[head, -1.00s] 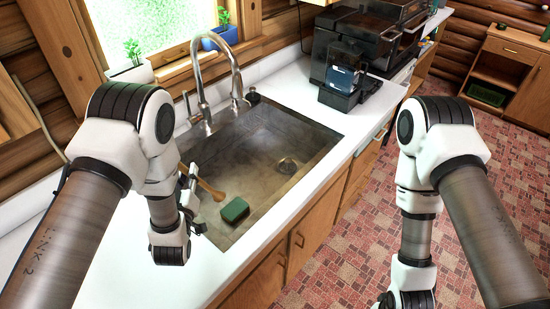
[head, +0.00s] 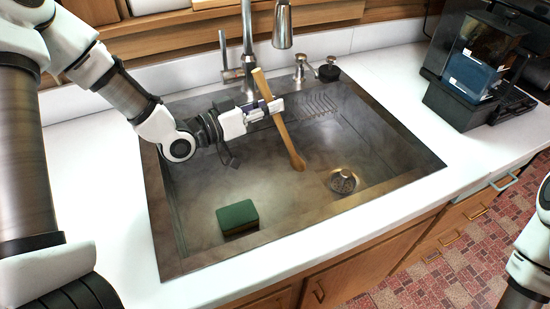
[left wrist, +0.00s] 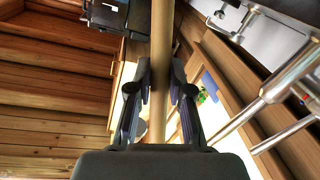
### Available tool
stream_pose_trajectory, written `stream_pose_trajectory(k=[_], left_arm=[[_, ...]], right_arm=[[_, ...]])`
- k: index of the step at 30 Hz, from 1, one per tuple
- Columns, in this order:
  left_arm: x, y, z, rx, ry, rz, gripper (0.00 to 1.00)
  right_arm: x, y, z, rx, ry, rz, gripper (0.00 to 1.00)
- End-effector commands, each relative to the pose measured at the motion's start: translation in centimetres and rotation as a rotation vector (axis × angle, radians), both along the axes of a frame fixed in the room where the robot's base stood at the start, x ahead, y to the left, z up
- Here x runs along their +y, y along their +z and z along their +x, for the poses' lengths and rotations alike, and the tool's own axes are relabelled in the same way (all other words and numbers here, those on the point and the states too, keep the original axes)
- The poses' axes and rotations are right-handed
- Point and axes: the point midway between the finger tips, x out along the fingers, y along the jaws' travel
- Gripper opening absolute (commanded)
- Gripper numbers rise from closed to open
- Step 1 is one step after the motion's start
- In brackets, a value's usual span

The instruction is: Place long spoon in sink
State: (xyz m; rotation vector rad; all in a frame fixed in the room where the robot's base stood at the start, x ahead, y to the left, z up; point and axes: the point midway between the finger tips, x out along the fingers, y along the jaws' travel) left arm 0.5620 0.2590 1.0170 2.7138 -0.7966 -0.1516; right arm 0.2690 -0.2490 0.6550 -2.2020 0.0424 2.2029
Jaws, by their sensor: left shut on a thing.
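The long wooden spoon (head: 285,130) is held over the sink, tilted, with one end up near the faucet and the other lower over the basin. My left gripper (head: 265,110) is shut on its shaft. The left wrist view shows the spoon's shaft (left wrist: 161,60) between the fingers of my left gripper (left wrist: 160,95). The sink (head: 200,178) is a dark metal basin set in the white counter. My right gripper is out of view; only part of my right arm shows at the right edge.
A green sponge (head: 238,217) lies in the sink's front left, and the drain (head: 343,181) is at the right. A tall faucet (head: 248,45) stands behind the basin. A dark coffee machine (head: 480,65) stands on the counter at the right.

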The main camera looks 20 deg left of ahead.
Motion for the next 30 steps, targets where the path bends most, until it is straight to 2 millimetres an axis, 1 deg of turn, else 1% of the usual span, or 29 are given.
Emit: stream_pose_trajectory(k=[1, 5, 10, 12, 18, 23, 24, 25, 30], left_arm=[[-0.1, -1.2, 0.0, 0.006, -0.001, 0.002, 0.00], [0.0, -3.1, 0.0, 0.003, 0.000, 0.001, 0.00], [-0.1, -6.1, 0.0, 0.003, 0.000, 0.001, 0.00], [-0.1, -6.5, 0.0, 0.000, 0.001, 0.000, 0.00], [-0.1, -6.5, 0.0, -0.001, 0.002, -0.001, 0.00], [-0.1, -7.1, 0.0, -0.001, 0.002, -0.001, 0.00], [-0.1, -6.9, 0.0, -0.001, 0.002, -0.001, 0.34], [-0.1, -6.9, 0.0, -0.001, 0.002, -0.001, 0.44], [-0.1, -6.9, 0.0, -0.001, 0.002, -0.001, 0.45]], right_arm=[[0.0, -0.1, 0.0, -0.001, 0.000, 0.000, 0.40], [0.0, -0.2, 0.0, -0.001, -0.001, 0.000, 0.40], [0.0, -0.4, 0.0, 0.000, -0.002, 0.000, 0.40], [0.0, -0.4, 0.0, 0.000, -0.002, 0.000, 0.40], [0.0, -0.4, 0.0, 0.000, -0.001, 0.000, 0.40], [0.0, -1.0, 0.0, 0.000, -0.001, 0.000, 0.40], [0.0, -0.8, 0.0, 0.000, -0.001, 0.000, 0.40], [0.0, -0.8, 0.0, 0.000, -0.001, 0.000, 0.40], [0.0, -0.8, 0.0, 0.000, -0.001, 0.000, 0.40]])
